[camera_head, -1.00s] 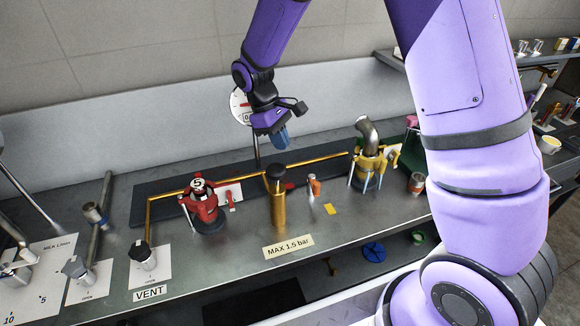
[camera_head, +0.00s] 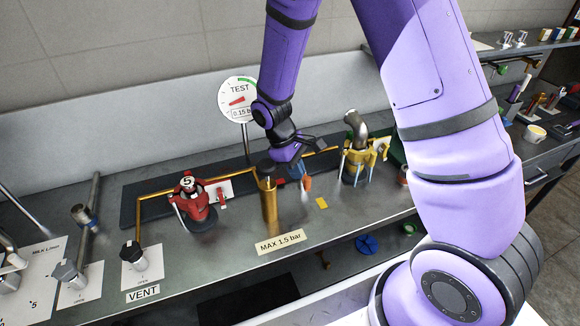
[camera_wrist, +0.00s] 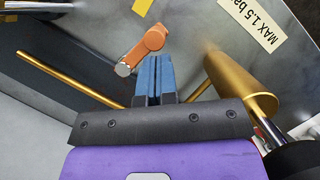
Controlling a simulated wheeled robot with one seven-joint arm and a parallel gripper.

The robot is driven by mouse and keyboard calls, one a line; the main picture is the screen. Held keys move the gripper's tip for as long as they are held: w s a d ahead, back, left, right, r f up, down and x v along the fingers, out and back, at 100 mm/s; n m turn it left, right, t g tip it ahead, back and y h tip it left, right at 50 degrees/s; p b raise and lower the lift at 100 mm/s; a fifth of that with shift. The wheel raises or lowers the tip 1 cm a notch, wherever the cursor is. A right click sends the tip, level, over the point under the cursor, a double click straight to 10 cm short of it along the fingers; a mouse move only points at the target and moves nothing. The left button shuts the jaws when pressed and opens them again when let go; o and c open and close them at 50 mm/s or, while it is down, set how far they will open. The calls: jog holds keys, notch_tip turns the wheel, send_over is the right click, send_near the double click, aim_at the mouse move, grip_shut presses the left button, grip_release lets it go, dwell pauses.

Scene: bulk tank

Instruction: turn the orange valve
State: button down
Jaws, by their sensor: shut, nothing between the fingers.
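The orange valve (camera_wrist: 146,48) shows in the wrist view as an orange lever with a round silver end, just beyond my fingertips. In the head view the orange valve (camera_head: 307,183) stands on the bench between the gold cylinder and the yellow fitting, partly hidden by my gripper. My gripper (camera_wrist: 154,62) has blue fingers that are shut with nothing between them. The fingertips look close to the lever; I cannot tell whether they touch it. In the head view my gripper (camera_head: 298,178) points down just left of the valve.
A gold cylinder (camera_head: 269,203) with a dark top stands close on the left. A red fitting (camera_head: 194,205) stands farther left, a yellow fitting (camera_head: 358,162) to the right. A gold pipe (camera_head: 155,192) runs behind. A round gauge (camera_head: 238,98) stands at the back.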

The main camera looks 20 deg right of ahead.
dwell(0.3)
jog(key=shift+s+d+n, duration=0.4)
jog(key=shift+d+n, duration=0.2)
jog(key=shift+n, duration=0.1)
